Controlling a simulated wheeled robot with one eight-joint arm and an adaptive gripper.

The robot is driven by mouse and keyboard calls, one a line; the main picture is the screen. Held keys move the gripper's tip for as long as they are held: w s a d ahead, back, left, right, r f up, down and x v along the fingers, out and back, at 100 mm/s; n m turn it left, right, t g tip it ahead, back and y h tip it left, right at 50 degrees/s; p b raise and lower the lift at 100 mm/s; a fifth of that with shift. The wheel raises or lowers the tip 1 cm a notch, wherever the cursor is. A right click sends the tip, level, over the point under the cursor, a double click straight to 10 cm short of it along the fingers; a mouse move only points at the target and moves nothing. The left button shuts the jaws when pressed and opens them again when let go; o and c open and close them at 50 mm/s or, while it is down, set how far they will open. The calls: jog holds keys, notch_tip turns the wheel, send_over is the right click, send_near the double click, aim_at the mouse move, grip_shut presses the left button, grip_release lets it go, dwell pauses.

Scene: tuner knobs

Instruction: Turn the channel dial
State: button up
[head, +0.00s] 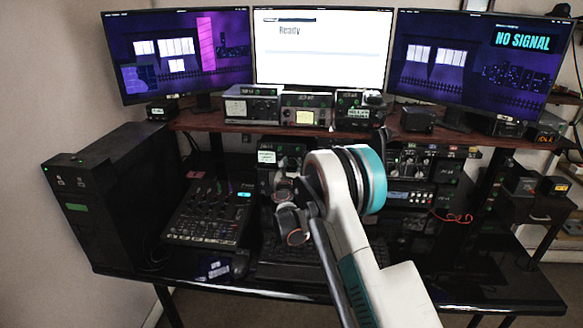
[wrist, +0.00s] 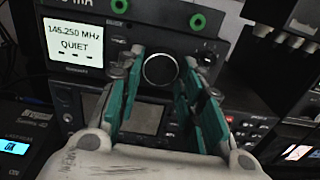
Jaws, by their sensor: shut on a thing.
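The channel dial (wrist: 160,70), a large round knob with a dark face and pale rim, is on the front of a dark radio (wrist: 100,52) in the wrist view. The radio's white screen (wrist: 76,43) reads 145.250 MHz and QUIET. My gripper (wrist: 162,62) has one teal-padded finger on each side of the dial and is shut on it. In the head view the radio's small white screen (head: 267,157) shows below the desk shelf. My arm hides the dial there, and the fingertips cannot be made out.
A smaller black knob (wrist: 207,58) sits close to the right finger. Green rings (wrist: 197,21) are above. In the head view a mixer (head: 210,212) lies left of my arm, and more radio units (head: 425,165) stand at right. The wooden shelf (head: 225,122) runs overhead.

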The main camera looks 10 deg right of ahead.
jog(key=m, duration=0.6)
jog(key=shift+m+b, duration=0.3)
jog(key=shift+b, duration=0.1)
dwell(0.4)
jog(key=o, duration=0.8)
jog(key=shift+a, duration=0.1)
jog(key=v, duration=1.2)
